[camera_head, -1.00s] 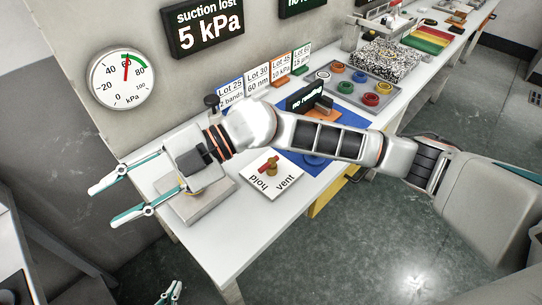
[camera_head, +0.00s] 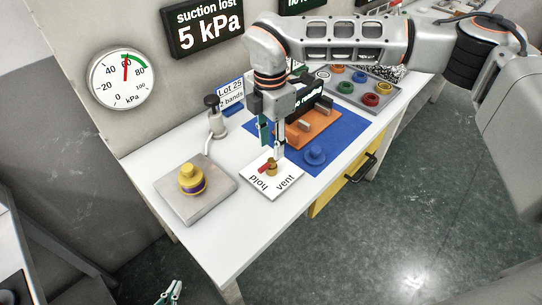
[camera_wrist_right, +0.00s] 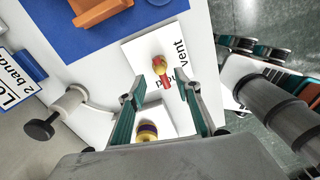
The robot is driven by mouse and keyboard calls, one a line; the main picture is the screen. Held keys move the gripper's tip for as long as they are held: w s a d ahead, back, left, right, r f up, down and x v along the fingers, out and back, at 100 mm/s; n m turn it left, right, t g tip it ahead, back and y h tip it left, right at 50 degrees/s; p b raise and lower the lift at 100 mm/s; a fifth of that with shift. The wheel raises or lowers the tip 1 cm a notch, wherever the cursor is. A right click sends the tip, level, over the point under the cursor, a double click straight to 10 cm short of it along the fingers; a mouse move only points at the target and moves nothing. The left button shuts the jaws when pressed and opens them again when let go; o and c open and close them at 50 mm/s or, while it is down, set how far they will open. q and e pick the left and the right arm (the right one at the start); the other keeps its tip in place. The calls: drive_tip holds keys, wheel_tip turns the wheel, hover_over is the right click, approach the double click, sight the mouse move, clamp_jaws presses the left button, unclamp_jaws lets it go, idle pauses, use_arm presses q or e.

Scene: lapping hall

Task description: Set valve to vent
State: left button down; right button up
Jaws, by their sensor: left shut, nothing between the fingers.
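The valve (camera_head: 271,167) has a brass body and a red lever. It sits on a white card (camera_head: 262,188) marked "hold" and "vent"; the lever points toward the "hold" side. In the right wrist view the valve (camera_wrist_right: 160,66) shows just beyond the fingers, its red lever toward the gripper. My right gripper (camera_head: 273,146) points down over the card, close to the valve, open with nothing between its fingers. Its two fingers show apart in the wrist view (camera_wrist_right: 163,100). My left gripper (camera_head: 170,293) is shut and empty at the bottom edge, away from the bench.
A metal block (camera_head: 212,204) bears a yellow and purple piece (camera_head: 191,180) left of the card. A black-knobbed post (camera_head: 216,120) stands behind. An orange block (camera_head: 315,130) and a blue knob (camera_head: 315,154) are on the blue mat (camera_head: 345,143). The front bench strip is clear.

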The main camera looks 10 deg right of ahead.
sight(271, 160)
drive_tip(key=shift+f, duration=2.6)
clamp_jaws()
